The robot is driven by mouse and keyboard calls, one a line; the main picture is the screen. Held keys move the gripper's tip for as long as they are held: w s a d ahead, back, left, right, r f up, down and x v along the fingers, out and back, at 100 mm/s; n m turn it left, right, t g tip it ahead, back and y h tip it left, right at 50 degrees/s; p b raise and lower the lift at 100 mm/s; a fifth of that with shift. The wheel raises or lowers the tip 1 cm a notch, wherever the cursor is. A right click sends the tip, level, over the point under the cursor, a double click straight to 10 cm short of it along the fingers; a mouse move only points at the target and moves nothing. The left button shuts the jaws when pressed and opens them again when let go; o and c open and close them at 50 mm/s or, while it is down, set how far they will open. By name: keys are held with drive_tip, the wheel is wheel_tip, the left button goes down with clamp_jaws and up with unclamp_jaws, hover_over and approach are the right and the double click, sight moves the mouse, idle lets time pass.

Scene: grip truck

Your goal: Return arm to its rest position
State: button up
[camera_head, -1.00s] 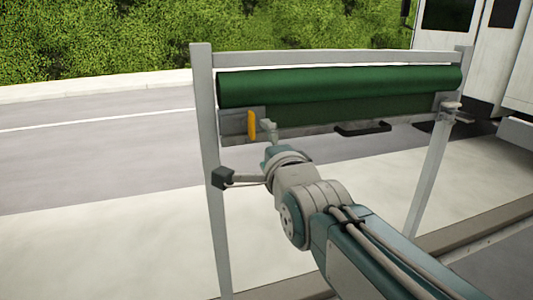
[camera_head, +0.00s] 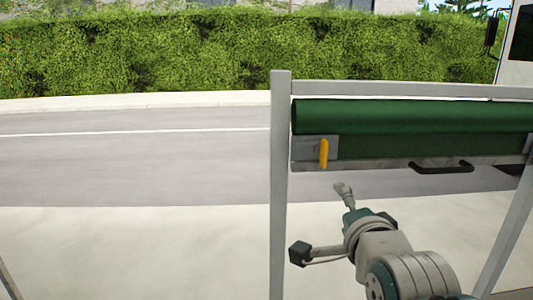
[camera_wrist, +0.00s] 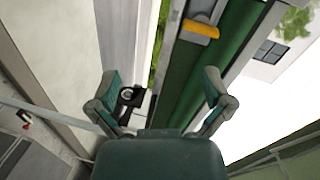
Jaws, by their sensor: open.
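My gripper (camera_head: 345,194) is at the end of my raised arm, in the lower right of the head view. It appears below and slightly right of a yellow handle (camera_head: 324,153), with a visible gap. In the wrist view my gripper (camera_wrist: 160,76) has its two fingers spread wide with nothing held between them. The yellow handle (camera_wrist: 201,28) shows beyond the fingers at the top of that view. It sits on the left end of a green rolled cover (camera_head: 410,116), which hangs in a grey metal frame (camera_head: 281,190).
A black grab handle (camera_head: 441,168) is on the frame's lower bar. A white vehicle (camera_head: 513,75) stands at the far right. Pale pavement (camera_head: 130,245), a grey road (camera_head: 130,165) and a hedge (camera_head: 150,55) lie beyond. The left side is open.

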drive_tip(key=s+f+n+g, duration=1)
drive_tip(key=s+f+n, duration=0.3)
drive_tip(key=f+n, duration=0.2)
wheel_tip(320, 180, down, 2)
drive_tip(key=shift+f, duration=0.2)
